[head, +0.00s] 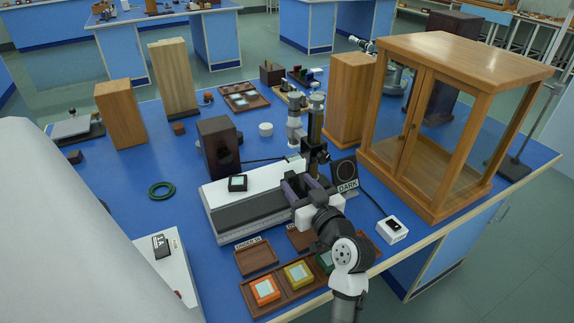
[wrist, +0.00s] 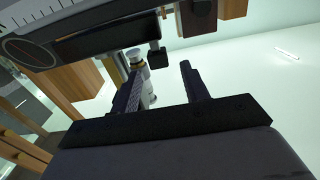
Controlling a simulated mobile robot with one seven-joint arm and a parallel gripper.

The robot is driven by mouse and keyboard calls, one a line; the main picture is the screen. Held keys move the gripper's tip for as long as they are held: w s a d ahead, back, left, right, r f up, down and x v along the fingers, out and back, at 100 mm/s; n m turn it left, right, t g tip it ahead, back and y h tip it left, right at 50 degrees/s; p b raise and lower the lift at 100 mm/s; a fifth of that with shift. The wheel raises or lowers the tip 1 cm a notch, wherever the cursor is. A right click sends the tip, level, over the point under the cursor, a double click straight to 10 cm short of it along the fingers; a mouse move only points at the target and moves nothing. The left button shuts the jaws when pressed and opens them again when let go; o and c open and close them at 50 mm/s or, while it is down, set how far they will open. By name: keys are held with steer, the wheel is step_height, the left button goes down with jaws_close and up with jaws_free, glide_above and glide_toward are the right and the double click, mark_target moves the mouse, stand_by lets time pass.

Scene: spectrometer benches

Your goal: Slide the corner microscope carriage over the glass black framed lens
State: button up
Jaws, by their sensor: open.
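The microscope carriage (head: 313,128), with a pale tube beside a dark upright post, stands at the right end of the long grey and white bed. The black framed lens (head: 238,183), a small dark frame with pale glass, lies on the bed's left part, apart from the carriage. My gripper (head: 302,181) is open in front of the carriage, near the bed's right end. In the wrist view its two dark fingers (wrist: 160,82) are spread apart. A pale tube with a brass-coloured band (wrist: 135,60) shows beyond them, beside the left finger. No held object shows.
A dark box (head: 218,147) stands behind the bed. The DARK panel (head: 345,174) is close right of my gripper. A wooden tray (head: 283,290) with coloured framed tiles lies in front. A glass-fronted wooden cabinet (head: 440,150) fills the right.

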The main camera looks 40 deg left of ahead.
mark_target(302, 148)
steer(key=p+x, duration=0.1)
steer(key=x, duration=0.5)
steer(key=shift+w+a+p, duration=0.15)
steer(key=shift+a+p, duration=0.2)
jaws_close()
